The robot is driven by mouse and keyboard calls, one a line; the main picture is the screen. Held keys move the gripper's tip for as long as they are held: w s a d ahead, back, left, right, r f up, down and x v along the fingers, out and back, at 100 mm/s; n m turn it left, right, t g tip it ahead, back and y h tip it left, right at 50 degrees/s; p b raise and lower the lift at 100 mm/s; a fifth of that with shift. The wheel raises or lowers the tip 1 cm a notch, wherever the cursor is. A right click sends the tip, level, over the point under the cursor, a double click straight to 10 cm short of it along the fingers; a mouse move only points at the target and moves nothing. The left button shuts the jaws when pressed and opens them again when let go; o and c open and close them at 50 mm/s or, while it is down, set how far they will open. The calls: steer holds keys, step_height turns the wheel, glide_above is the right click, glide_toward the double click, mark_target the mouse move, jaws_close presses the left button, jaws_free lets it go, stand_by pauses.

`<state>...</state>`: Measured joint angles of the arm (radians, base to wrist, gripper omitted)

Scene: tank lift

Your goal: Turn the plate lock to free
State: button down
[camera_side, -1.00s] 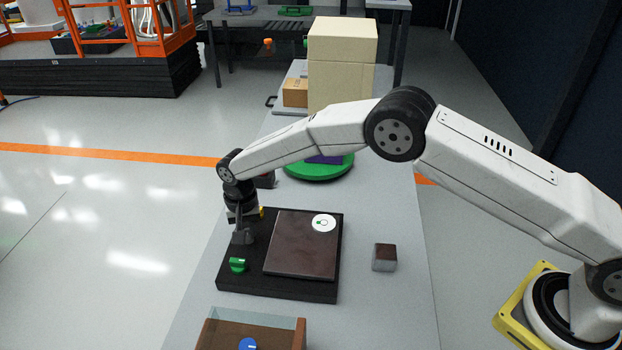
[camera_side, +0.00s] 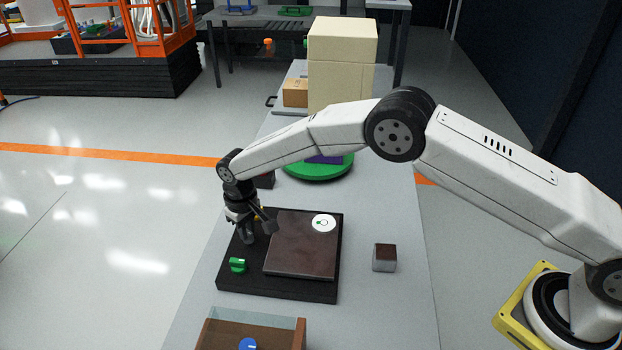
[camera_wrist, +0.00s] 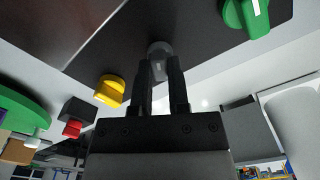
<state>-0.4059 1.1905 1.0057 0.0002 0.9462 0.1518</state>
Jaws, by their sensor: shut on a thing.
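A brown plate (camera_side: 301,250) lies on a black base (camera_side: 275,288). A white disc (camera_side: 324,223) with a small green mark is on the plate's far right corner. My gripper (camera_side: 258,233) points down at the base's left side, beside the plate. In the wrist view its two fingers (camera_wrist: 162,70) are shut on a grey round knob (camera_wrist: 159,47) with a pale mark. I take this knob to be the plate lock; no label is readable. The fingers hide part of it. A green knob (camera_side: 237,265) and a yellow knob (camera_wrist: 110,91) sit on either side of it.
A small grey block with a dark top (camera_side: 384,258) stands right of the base. A brown open box (camera_side: 225,335) with a blue piece is in front. A green round stand (camera_side: 318,174) and a tall beige block (camera_side: 342,65) are behind. A red piece (camera_wrist: 72,129) shows beyond the yellow knob.

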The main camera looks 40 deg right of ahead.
mark_target(248, 231)
steer(key=n, duration=0.6)
steer(key=shift+r, duration=0.1)
stand_by(0.4)
steer(key=c, duration=0.6)
jaws_free()
steer(key=shift+r, duration=3.85)
steer(key=shift+d, duration=0.1)
